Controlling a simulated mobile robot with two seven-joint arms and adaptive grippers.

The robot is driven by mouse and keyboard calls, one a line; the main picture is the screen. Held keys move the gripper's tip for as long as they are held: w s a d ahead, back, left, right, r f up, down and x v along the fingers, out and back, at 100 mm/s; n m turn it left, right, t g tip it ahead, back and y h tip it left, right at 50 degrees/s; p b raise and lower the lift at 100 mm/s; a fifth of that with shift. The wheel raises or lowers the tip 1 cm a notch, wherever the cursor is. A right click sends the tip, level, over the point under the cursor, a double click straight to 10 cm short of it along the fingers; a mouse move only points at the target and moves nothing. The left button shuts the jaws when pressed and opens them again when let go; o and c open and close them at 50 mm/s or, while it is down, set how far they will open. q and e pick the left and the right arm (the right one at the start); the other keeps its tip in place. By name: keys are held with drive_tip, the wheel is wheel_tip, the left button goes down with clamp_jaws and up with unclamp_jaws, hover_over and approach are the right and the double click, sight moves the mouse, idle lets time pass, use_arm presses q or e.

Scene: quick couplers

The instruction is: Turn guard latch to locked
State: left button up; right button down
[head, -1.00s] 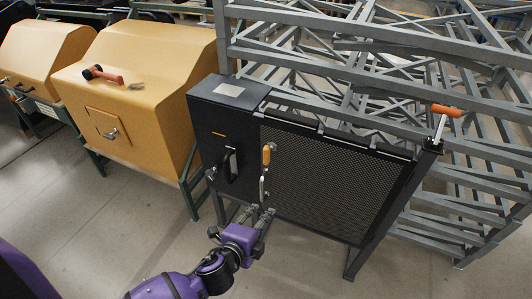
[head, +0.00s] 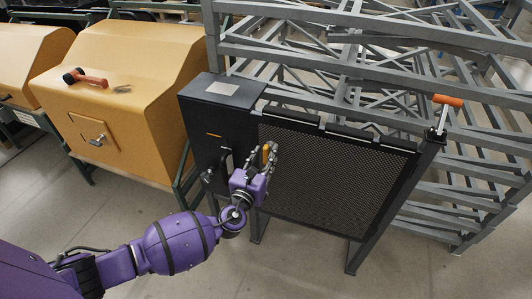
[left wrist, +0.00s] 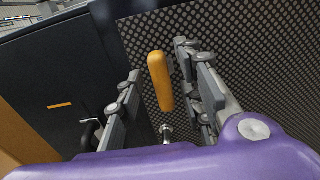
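The guard latch's orange handle (head: 266,153) stands near upright on the left edge of the black mesh guard (head: 340,185). My left gripper (head: 264,158) is at the handle, in front of the mesh. In the left wrist view the orange handle (left wrist: 160,80) shows between the two spread fingers of my left gripper (left wrist: 160,93), with gaps on both sides. The gripper looks open and not closed on it. Part of the latch below the handle is hidden by the gripper in the head view. My right gripper is in no view.
A black cabinet (head: 212,125) with a black handle adjoins the guard on the left. An orange-topped lever (head: 447,101) stands on the right post. A yellow machine housing (head: 130,65) bears a red-handled tool (head: 85,78). Grey steel frames (head: 400,60) stand behind. Floor in front is clear.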

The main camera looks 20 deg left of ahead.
use_arm(q)
drive_tip(key=shift+w+d, duration=0.1)
drive_tip(key=shift+w, duration=0.65)
drive_tip(key=c, duration=0.8)
clamp_jaws()
